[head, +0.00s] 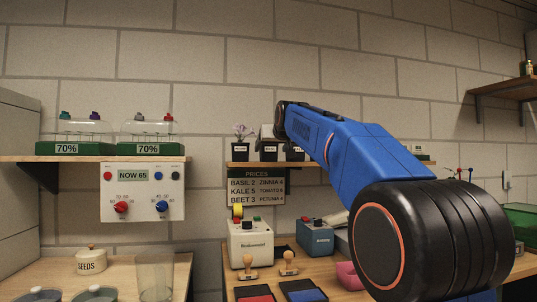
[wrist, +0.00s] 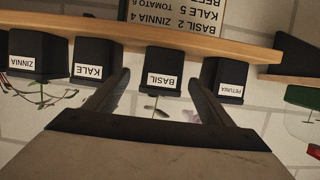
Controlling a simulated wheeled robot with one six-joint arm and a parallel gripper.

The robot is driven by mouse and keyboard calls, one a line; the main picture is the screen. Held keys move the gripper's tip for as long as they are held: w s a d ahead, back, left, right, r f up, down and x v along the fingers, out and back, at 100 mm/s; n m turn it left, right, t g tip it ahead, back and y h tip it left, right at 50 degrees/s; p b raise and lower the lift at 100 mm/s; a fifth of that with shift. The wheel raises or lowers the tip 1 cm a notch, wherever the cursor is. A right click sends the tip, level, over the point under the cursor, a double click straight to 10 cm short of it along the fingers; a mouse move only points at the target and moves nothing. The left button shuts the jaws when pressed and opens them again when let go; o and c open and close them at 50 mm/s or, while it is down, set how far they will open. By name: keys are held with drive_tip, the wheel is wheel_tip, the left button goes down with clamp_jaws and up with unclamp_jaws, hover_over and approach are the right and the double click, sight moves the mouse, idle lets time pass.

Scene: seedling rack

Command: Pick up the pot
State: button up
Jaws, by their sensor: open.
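In the wrist view, which looks upside down, several black labelled pots stand in a row along a wooden shelf. The BASIL pot (wrist: 163,70) is in the middle, with small green leaves. My gripper (wrist: 160,80) is open, with one finger on each side of the BASIL pot and a gap to it on both sides. The KALE pot (wrist: 88,60) is close beside the left finger and the PETUNIA pot (wrist: 229,78) close beside the right finger. The ZINNIA pot (wrist: 36,54) is at the far left. In the head view my arm hides part of the row.
The wooden shelf (head: 236,165) is on a brick wall, with a price board (head: 256,187) below it. A bench beneath holds a white machine (head: 250,243), a blue box (head: 315,238) and stamps. A control panel (head: 142,192) is to the left.

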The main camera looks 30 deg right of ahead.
sight(269, 148)
drive_tip(key=x, duration=0.5)
drive_tip(key=shift+a, duration=0.15)
drive_tip(key=c, duration=1.3)
drive_tip(key=shift+s+r, duration=0.1)
drive_tip(key=shift+r, duration=0.1)
drive_tip(key=shift+s+r, duration=0.15)
drive_tip(key=shift+r, duration=3.15)
drive_tip(key=shift+s+a+r, duration=0.1)
drive_tip(key=shift+s+a, duration=0.1)
drive_tip(key=shift+s, duration=0.35)
drive_tip(key=s+a, duration=0.1)
drive_tip(key=s, duration=0.5)
drive_tip(key=s+a, duration=0.2)
drive_tip(key=s, duration=0.3)
drive_tip(key=s+a, duration=0.2)
drive_tip(key=s, duration=0.4)
drive_tip(key=shift+s, duration=0.35)
